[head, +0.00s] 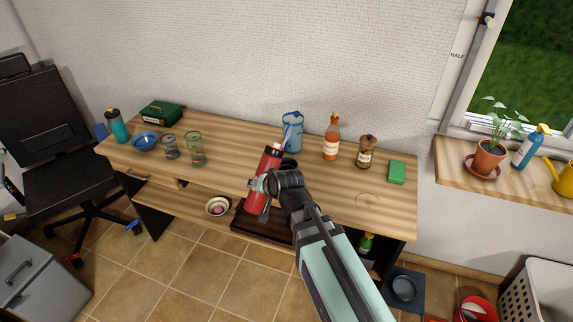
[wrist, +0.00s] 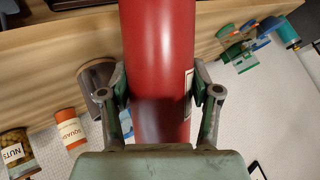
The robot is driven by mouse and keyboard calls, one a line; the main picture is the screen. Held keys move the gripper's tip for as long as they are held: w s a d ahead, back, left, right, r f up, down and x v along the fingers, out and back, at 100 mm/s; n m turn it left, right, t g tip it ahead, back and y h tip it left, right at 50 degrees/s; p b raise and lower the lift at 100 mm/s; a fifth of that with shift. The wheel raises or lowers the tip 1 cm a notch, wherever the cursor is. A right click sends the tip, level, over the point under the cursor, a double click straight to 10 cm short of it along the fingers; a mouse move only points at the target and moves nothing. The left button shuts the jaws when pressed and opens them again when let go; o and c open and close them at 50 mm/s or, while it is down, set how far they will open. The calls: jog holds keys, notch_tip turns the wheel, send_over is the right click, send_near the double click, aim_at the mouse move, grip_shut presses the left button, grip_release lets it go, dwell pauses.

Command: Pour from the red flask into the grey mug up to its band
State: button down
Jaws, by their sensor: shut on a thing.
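The red flask (head: 269,163) is held by my gripper (head: 264,184), over the front edge of the table. Its pale top leans a little to the right in the head view. In the wrist view the red body (wrist: 160,60) fills the middle, with a finger pressed on each side. A grey mug (wrist: 97,78) shows there just left of the flask, partly behind a finger. In the head view a dark shape (head: 289,162) behind my gripper may be the mug; it is mostly hidden. The mug's band and contents cannot be made out.
A blue jug (head: 292,133), squash bottle (head: 332,139), nuts jar (head: 366,152) and green block (head: 397,171) stand along the back and right. Two glasses (head: 196,150), a blue bowl (head: 145,141) and a teal bottle (head: 117,127) are left. The front right tabletop is clear.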

jog(key=shift+s+a+f+m+g+y+p, duration=0.15)
jog(key=shift+f+m+g+y+p, duration=0.2)
jog(key=shift+g, duration=0.3)
jog(key=shift+s+a+f+m+g+y+p, duration=0.15)
jog(key=shift+m+g+y+p, duration=0.15)
jog(key=shift+g+p, duration=0.3)
dwell(0.8)
jog(key=shift+s+r+m+g+y+p, duration=0.1)
jog(key=shift+r+m+g+y+p, duration=0.4)
jog(key=shift+r+p, duration=0.5)
jog(key=shift+s+r+m+g+y+p, duration=0.15)
jog(key=shift+r+g+y+p, duration=0.1)
jog(key=shift+r+g+p, duration=0.55)
dwell(4.2)
